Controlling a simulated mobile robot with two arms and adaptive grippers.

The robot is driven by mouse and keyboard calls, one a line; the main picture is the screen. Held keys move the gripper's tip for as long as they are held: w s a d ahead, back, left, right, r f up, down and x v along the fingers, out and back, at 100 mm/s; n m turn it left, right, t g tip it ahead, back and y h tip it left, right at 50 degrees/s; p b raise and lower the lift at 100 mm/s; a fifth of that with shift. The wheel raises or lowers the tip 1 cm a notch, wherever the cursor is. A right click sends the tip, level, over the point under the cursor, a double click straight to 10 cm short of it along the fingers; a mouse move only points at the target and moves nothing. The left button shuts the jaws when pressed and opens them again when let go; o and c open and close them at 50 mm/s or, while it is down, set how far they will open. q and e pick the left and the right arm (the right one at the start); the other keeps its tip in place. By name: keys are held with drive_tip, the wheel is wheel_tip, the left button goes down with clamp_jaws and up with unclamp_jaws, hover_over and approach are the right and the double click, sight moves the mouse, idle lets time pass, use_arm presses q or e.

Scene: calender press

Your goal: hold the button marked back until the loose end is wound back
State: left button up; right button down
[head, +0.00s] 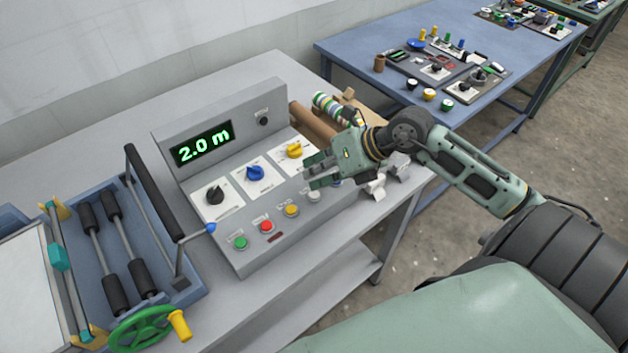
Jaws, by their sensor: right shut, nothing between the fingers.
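The grey control box (215,122) stands on the table, its green display (203,143) reading 2.0 m. Its front row has a green button (240,242), a red button (266,226), a yellow button (291,210) and a white button (314,196); a bluish one at the right end is partly hidden by my gripper. The labels are too small to read, so I cannot tell which is marked back. My right gripper (309,172) is shut and empty, over the right end of the panel near the white button; contact cannot be told. I cannot make out the loose end. My left gripper is out of view.
Black, blue and yellow knobs (294,151) sit above the buttons. The roller press (125,240) with a green handwheel (148,328) stands at left. Brown rolls (312,125) and crumpled white pieces (376,186) lie right of the box. A blue table (350,50) stands behind.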

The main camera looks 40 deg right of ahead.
idle(0.7)
drive_tip(key=shift+f+b, duration=0.35)
drive_tip(key=shift+f, duration=0.1)
drive_tip(key=shift+f+b, duration=0.3)
drive_tip(key=shift+f, duration=0.1)
idle(1.1)
drive_tip(key=shift+r, duration=0.1)
idle(1.7)
drive_tip(key=shift+r+p, duration=0.6)
drive_tip(key=shift+r, duration=0.15)
wheel_tip(320, 180, up, 5)
drive_tip(key=p, duration=0.3)
drive_tip(key=shift+p, duration=0.3)
drive_tip(key=shift+a, duration=0.1)
